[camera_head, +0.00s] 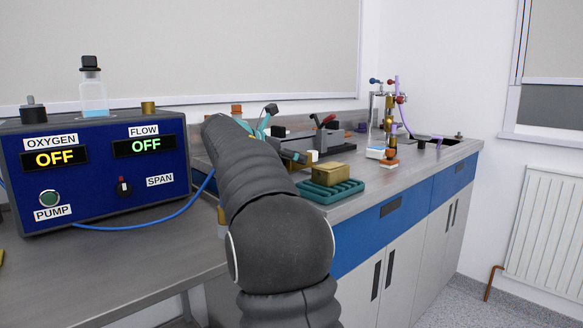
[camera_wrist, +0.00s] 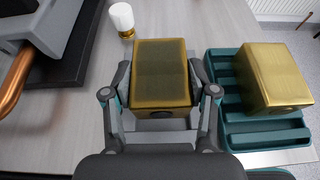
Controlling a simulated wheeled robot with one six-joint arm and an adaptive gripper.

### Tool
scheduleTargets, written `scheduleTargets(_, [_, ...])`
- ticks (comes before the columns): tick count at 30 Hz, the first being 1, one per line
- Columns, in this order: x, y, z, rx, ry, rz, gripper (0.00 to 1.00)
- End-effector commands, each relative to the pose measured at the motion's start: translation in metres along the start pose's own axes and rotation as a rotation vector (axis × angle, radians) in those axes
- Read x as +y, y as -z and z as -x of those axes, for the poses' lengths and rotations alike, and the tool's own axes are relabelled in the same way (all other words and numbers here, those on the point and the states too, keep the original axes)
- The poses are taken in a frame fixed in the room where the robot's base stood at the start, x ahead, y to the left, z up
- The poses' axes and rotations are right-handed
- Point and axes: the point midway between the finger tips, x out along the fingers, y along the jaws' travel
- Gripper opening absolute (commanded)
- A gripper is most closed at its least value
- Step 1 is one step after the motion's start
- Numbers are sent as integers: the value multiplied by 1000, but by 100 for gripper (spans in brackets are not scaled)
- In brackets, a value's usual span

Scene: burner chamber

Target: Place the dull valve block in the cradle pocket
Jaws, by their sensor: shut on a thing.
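My gripper (camera_wrist: 161,92) is shut on a dull brass-coloured block (camera_wrist: 161,72) with a dark, matt top, one finger at each side of it. Whether the block touches the bench under it is unclear. A second, shinier brass block (camera_wrist: 272,76) sits on a ribbed teal tray (camera_wrist: 222,108) to the right of the gripper. That block (camera_head: 331,173) and the tray (camera_head: 333,191) also show in the head view. I cannot clearly make out the cradle pocket in either view.
A small white-topped cylinder (camera_wrist: 121,17) stands beyond the held block. A grey fixture on a dark base (camera_wrist: 72,60), with a copper tube (camera_wrist: 15,75), is at the left. A blue control box (camera_head: 95,170) stands at the left.

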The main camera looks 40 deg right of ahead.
Motion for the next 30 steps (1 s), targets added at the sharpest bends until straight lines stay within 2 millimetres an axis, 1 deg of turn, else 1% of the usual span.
scheduleTargets(1, [-1, 9, -4, 0, 1, 1, 9])
scheduleTargets(4, [-1, 19, -8, 0, 1, 1, 9])
scheduleTargets(17, [0, 24, -10, -1, 0, 0, 9])
scheduleTargets(18, [0, 24, -10, 0, 0, 0, 65])
scheduleTargets(20, [0, 24, -10, 0, 0, 0, 80])
scheduleTargets(21, [0, 24, -10, 0, 0, 0, 83])
scheduleTargets(30, [0, 24, -10, 0, 0, -1, 83])
